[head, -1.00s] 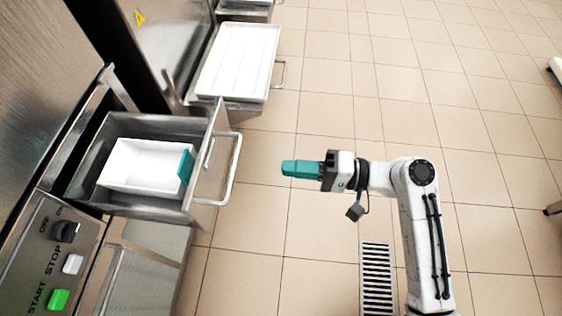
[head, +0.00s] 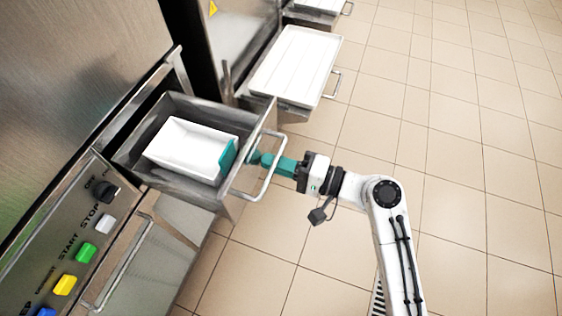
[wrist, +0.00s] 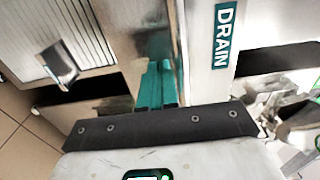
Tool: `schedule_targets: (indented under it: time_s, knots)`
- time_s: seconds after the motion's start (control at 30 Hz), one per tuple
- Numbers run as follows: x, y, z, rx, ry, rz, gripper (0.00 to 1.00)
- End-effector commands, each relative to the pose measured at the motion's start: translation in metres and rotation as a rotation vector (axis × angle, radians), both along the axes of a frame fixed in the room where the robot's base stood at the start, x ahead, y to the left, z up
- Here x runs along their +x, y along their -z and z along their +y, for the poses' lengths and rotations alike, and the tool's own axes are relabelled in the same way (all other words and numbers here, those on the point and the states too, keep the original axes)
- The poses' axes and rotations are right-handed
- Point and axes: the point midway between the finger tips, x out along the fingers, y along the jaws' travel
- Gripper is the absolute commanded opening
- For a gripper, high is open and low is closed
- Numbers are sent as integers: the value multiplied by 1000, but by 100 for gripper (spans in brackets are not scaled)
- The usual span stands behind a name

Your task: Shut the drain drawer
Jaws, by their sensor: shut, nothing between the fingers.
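The drain drawer (head: 228,206) is a steel drawer standing out from the freezer front, with a looped bar handle (head: 270,172) on its front. A white bin with a teal label (head: 180,143) sits inside it. In the wrist view, a white panel bears a teal DRAIN label (wrist: 225,38). My gripper (head: 256,159) is at the drawer front, with its teal fingers inside the handle loop. The fingers are shut and empty, and also show in the wrist view (wrist: 157,88). I cannot tell whether the fingertips touch the drawer front.
Another open drawer with a white tray (head: 295,64) stands beyond this one. A control panel (head: 75,250) with coloured buttons and a long handle (head: 122,268) are at the lower left. The tiled floor (head: 440,120) to the right is clear.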

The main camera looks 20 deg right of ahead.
Motion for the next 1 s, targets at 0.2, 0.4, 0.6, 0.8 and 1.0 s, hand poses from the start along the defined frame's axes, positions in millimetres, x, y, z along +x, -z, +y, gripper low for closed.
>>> schedule_targets:
  time_s: [0.2,0.4,0.6,0.8,1.0]
  knots:
    - [0,0,0,0,0,0,0]
    - [7,-1,10,0,-2,-1,0]
    - [29,-1,39,-2,-5,-2,0]
    - [62,-1,81,-1,-6,-3,0]
    - [95,0,123,-1,-5,-4,0]
